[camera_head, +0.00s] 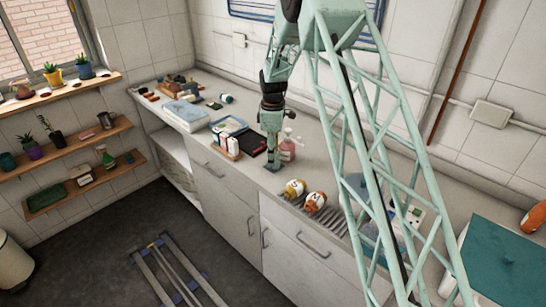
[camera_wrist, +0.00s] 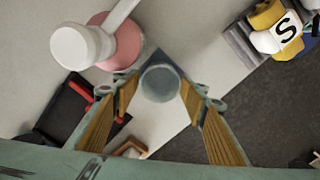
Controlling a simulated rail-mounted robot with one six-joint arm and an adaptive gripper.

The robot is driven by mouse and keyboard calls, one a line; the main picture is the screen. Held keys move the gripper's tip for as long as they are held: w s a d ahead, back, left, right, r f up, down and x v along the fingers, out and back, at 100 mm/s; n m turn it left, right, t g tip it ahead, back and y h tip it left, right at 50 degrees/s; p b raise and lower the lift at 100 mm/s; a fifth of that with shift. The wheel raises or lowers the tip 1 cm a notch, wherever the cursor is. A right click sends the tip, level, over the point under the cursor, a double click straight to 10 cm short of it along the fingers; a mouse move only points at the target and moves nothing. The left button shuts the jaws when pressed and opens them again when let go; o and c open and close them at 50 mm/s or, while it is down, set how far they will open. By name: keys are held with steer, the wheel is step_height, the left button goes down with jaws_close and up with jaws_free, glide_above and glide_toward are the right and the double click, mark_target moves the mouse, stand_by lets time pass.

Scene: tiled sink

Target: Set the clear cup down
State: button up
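The clear cup (camera_wrist: 160,84) shows in the wrist view as a small greyish round shape, seen from above, between my fingertips. My gripper (camera_wrist: 160,90) has an orange-brown pad on either side of it, and the tips appear to meet the cup's sides. A dark blue-grey square (camera_wrist: 158,59) lies under or just behind the cup; I cannot tell whether the cup touches it. In the head view my gripper (camera_head: 272,160) points straight down at the counter's front edge, over the dark square, and the cup cannot be made out there.
A pink bottle with a white pump (camera_head: 288,151) stands close beside my gripper. A black tray (camera_head: 252,144) is to the left. Two lettered jars (camera_head: 294,188) lie on a rack (camera_head: 325,213) to the right. The counter's front edge is very near, with dark floor below.

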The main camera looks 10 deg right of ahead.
steer(key=shift+o, duration=0.7)
steer(key=shift+r, duration=0.15)
step_height(320, 180, up, 12)
stand_by(0.4)
stand_by(0.7)
